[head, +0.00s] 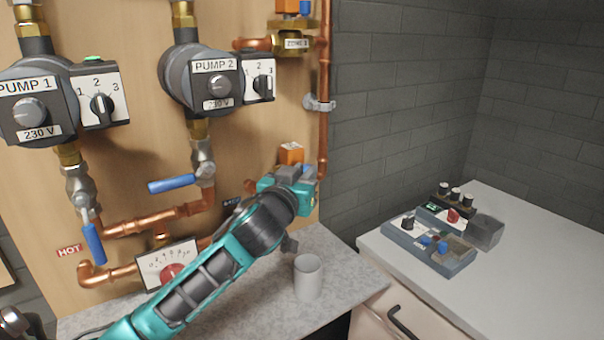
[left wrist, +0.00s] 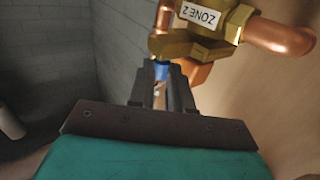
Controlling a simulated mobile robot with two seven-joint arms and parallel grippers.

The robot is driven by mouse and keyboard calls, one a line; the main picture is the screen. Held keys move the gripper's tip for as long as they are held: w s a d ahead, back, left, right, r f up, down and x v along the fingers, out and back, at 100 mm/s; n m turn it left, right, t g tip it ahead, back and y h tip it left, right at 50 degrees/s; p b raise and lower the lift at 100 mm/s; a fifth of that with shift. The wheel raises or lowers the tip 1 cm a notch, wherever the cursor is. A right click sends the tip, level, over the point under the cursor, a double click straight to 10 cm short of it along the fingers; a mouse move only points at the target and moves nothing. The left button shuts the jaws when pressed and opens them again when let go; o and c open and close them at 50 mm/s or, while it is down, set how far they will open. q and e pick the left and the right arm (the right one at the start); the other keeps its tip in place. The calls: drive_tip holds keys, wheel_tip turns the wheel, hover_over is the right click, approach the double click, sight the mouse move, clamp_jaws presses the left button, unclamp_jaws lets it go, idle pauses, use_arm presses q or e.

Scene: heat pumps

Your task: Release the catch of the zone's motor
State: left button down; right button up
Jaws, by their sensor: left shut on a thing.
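The brass zone valve body (left wrist: 190,42) with the label ZONE 2 fills the top of the left wrist view. Just below it sits a small blue catch (left wrist: 164,67), with a part of the orange motor (left wrist: 198,72) behind. My left gripper (left wrist: 162,76) is shut on the blue catch, one dark finger on each side. In the head view the orange motor (head: 291,152) shows just above my left gripper (head: 291,176), which hides the catch and most of this valve. My right gripper is out of view.
Another zone valve (head: 294,43) with a blue catch (head: 305,7) sits higher up. Pump 1 (head: 30,100) and pump 2 (head: 205,78) are at left. A grey cup (head: 307,277) stands on the counter below my arm. A control box (head: 432,244) lies on the right worktop.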

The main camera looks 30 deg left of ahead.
use_arm(q)
drive_tip(key=c, duration=1.3)
unclamp_jaws()
drive_tip(key=shift+s+d, duration=0.1)
drive_tip(key=shift+d, duration=0.15)
drive_tip(key=v, duration=1.3)
drive_tip(key=shift+b, duration=0.4)
drive_tip(key=shift+f, duration=0.1)
